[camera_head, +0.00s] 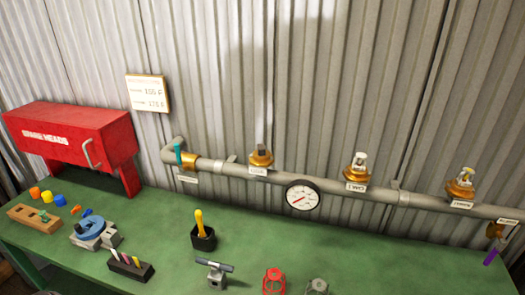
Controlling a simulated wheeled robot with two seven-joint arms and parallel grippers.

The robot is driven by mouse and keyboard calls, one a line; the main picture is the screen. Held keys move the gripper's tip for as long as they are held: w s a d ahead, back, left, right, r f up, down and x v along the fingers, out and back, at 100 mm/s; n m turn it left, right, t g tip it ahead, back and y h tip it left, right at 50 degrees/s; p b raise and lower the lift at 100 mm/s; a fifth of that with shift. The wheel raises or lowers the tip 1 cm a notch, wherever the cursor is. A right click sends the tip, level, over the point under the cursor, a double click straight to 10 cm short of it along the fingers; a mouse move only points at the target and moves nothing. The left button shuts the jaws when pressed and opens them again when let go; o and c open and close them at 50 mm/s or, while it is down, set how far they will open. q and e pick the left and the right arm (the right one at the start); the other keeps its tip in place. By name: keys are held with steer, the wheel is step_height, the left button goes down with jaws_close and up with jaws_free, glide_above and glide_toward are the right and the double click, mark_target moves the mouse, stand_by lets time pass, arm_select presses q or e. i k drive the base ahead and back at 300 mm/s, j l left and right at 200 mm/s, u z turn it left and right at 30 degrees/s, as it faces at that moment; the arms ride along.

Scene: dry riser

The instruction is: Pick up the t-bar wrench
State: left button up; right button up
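What looks like the t-bar wrench (215,265) is at the front middle of the green workbench (165,240). Its dark bar lies crosswise, slightly tilted, on top of a small grey block (216,280). Its shaft cannot be clearly seen. Neither of my grippers is in the camera_head view.
A black holder with a yellow-handled tool (200,220) stands behind the wrench. A red sprinkler head (273,281) and a grey one (317,286) are to the right. A dark rack (130,266) is left. A pipe with a gauge (303,197) runs along the wall.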

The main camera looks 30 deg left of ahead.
mark_target(218, 274)
steer(key=u, duration=1.35)
